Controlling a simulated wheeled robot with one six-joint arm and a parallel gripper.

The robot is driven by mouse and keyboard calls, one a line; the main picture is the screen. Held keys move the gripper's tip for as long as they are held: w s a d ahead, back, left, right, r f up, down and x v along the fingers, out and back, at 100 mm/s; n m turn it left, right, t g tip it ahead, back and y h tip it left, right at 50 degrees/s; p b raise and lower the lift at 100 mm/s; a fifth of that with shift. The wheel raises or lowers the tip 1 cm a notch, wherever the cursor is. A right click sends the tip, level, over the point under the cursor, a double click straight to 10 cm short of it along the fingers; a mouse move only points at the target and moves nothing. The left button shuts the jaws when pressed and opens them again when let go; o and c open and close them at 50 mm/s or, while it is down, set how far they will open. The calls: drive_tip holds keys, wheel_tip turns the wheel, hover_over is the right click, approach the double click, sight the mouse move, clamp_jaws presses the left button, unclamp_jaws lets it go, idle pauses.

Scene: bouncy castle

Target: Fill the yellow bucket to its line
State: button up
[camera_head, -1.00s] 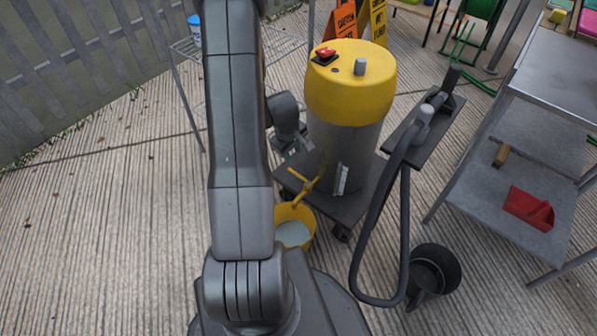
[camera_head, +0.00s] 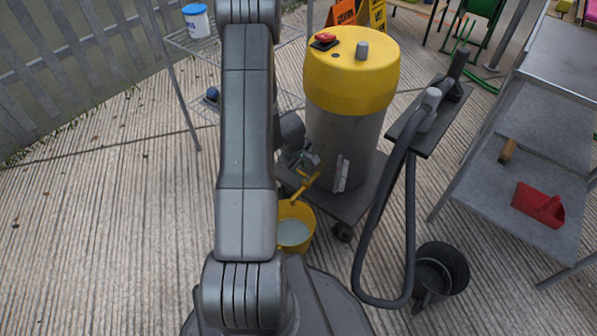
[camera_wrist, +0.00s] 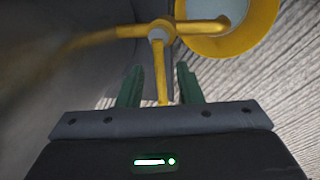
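The yellow bucket (camera_head: 309,235) stands on the floor in front of the drum cart, with pale liquid inside. It also shows at the top right of the wrist view (camera_wrist: 262,28). I cannot make out its line. Above it is a yellow tap (camera_head: 301,190) on the drum's lower side, with a T-shaped handle. In the wrist view, the tap's lever (camera_wrist: 158,72) lies between the two green fingers of my gripper (camera_wrist: 158,72). The fingers are apart, with a gap on each side of the lever. In the head view, my gripper (camera_head: 311,159) is partly hidden behind my arm.
The grey drum with a yellow top (camera_head: 350,75) stands on a wheeled cart. A black hose (camera_head: 374,235) loops down to its right. A black bucket (camera_head: 457,262) lies at lower right. A metal shelf (camera_head: 540,185) with a red dustpan (camera_head: 537,204) is at right. Left floor is clear.

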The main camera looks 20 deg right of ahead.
drive_tip(key=shift+d+f, duration=0.1)
drive_tip(key=shift+f, duration=0.2)
clamp_jaws()
drive_tip(key=shift+s+a+n, duration=0.15)
drive_tip(key=shift+n, duration=0.55)
drive_tip(key=shift+s+a+n, duration=0.1)
drive_tip(key=shift+a+n, duration=0.05)
drive_tip(key=shift+n, duration=0.55)
unclamp_jaws()
